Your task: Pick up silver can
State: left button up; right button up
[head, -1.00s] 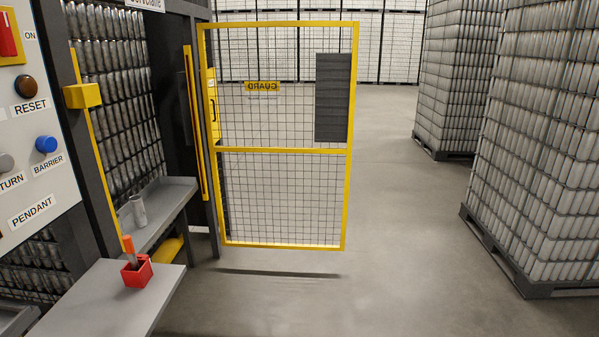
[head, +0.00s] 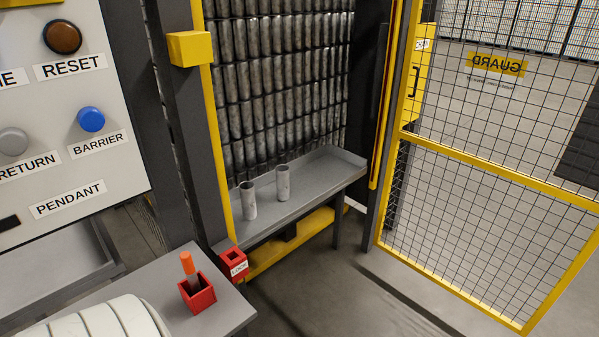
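Two silver cans stand upright on a grey shelf (head: 325,172) beyond the yellow post. The left silver can (head: 248,200) is close to the post, and the right silver can (head: 283,183) stands a little further along the shelf. Behind them is a wall of many stacked silver cans (head: 285,85). Neither of my grippers shows in the head view. A white ribbed part at the bottom left looks like part of my own arm.
A grey table (head: 225,310) in front holds a red box (head: 197,294) with an orange-handled tool (head: 188,264). A red labelled block (head: 234,264) is at its far edge. A control panel (head: 60,130) is at left. A yellow mesh guard door (head: 480,160) stands at right, with clear floor before it.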

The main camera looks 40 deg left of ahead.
aim_at(283, 175)
jog(key=i+u, duration=0.55)
jog(key=u, duration=0.2)
jog(key=i+l+u, duration=0.15)
jog(key=u, duration=0.25)
jog(key=i+l+u, duration=0.35)
jog(key=j, duration=0.1)
